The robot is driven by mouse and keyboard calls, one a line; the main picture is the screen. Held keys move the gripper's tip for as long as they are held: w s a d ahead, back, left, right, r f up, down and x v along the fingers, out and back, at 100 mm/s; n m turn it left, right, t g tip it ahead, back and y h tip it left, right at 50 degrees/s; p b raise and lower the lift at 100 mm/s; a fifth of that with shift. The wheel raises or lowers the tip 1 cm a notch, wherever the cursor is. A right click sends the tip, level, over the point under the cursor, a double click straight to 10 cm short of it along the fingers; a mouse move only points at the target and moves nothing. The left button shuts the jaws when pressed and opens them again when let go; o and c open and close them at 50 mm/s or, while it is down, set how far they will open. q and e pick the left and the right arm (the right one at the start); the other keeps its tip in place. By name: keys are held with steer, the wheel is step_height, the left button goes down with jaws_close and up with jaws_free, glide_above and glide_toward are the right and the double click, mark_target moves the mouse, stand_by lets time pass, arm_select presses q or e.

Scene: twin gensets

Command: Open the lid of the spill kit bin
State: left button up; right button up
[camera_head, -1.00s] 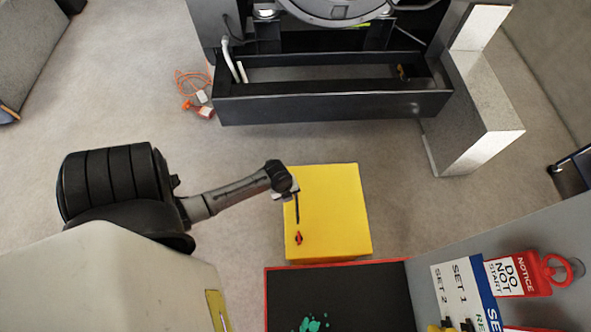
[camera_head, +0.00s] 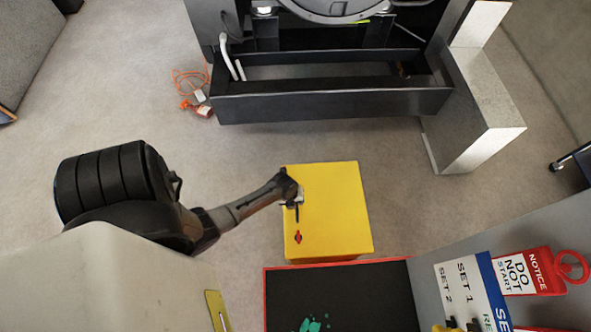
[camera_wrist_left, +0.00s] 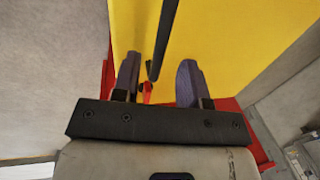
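The spill kit bin is a yellow box (camera_head: 335,205) in the middle of the head view, with its flat lid down. A thin black bar (camera_head: 297,214) and a small red mark (camera_head: 298,238) show on its left part. My left gripper (camera_head: 295,203) is over the lid's left edge by the bar. In the left wrist view its two fingers (camera_wrist_left: 158,80) are apart over the yellow surface (camera_wrist_left: 235,40). The black bar (camera_wrist_left: 164,35) appears between them, not visibly gripped; whether they reach around it is unclear. My right gripper is not in view.
A black-floored tray with a red rim (camera_head: 266,300) adjoins the bin's near side. A dark genset frame (camera_head: 335,107) stands beyond, with an orange cable (camera_head: 187,78) at its left. A grey panel with tags (camera_head: 525,275) is at right. Floor left of the bin is clear.

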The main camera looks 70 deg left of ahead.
arm_select(q)
steer(key=shift+w+d+f+b, duration=0.1)
steer(key=shift+w+f+b, duration=0.1)
steer(key=shift+f, duration=0.55)
steer(key=shift+w+f+b, duration=0.1)
steer(key=shift+f+b, duration=0.05)
steer(key=shift+f, duration=0.6)
jaws_close()
